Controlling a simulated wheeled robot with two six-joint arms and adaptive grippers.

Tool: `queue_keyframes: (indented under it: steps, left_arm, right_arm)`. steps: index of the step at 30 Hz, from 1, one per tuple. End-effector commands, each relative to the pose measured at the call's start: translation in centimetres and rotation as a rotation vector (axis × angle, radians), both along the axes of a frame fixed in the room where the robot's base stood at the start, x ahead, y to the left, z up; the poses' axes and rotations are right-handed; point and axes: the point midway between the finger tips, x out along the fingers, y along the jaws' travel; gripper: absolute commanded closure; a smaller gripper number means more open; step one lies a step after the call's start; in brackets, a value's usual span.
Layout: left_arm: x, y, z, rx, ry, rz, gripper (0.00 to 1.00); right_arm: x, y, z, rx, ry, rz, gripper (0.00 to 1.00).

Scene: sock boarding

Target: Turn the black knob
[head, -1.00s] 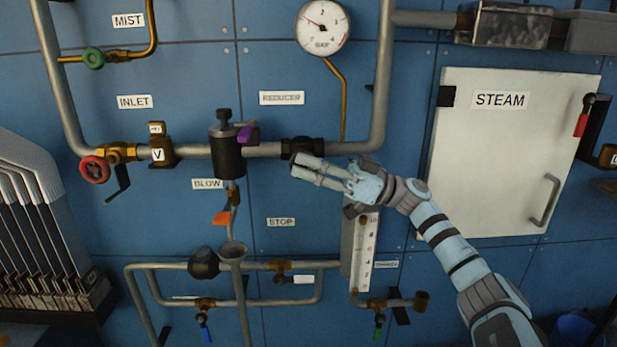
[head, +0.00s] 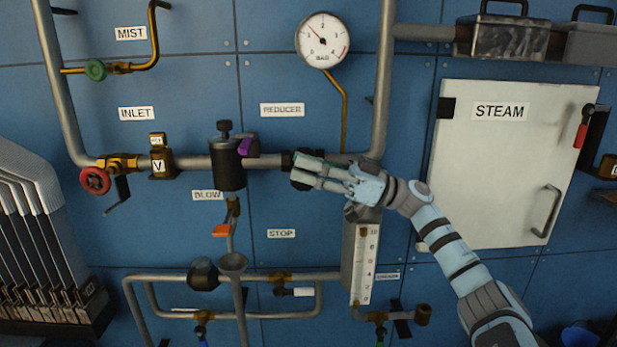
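A black fitting (head: 287,160) sits on the grey pipe below the REDUCER label (head: 282,110). A dark rounded part (head: 302,186), which looks like the black knob, shows just under my fingers. My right gripper (head: 296,169) reaches in from the right, its fingers pointing left across the fitting and the knob. The fingers hide most of the knob, so I cannot tell whether they touch or grip it. The round pressure gauge (head: 323,41) above has its needle pointing to the upper left. My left gripper is not in view.
A red handwheel (head: 95,181) is farther left. Below are a scaled tube (head: 362,262) and a funnel (head: 232,262). The white STEAM door (head: 490,180) is to the right.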

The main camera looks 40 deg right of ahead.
Motion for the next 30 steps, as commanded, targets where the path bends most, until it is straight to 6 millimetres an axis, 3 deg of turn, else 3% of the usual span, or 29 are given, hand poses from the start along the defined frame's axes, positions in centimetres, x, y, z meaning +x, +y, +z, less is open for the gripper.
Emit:
queue_keyframes:
  steps: [4,9,30]
  left_arm:
    - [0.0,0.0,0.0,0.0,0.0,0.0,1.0]
    - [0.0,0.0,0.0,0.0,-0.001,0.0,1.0]
    - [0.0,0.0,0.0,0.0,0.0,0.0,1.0]
  right_arm:
    - [-0.1,0.0,4.1,0.0,-0.008,0.0,0.63]
    - [0.0,0.0,7.2,-0.001,-0.004,0.001,0.63]
    - [0.0,0.0,7.7,0.0,0.001,0.0,0.63]
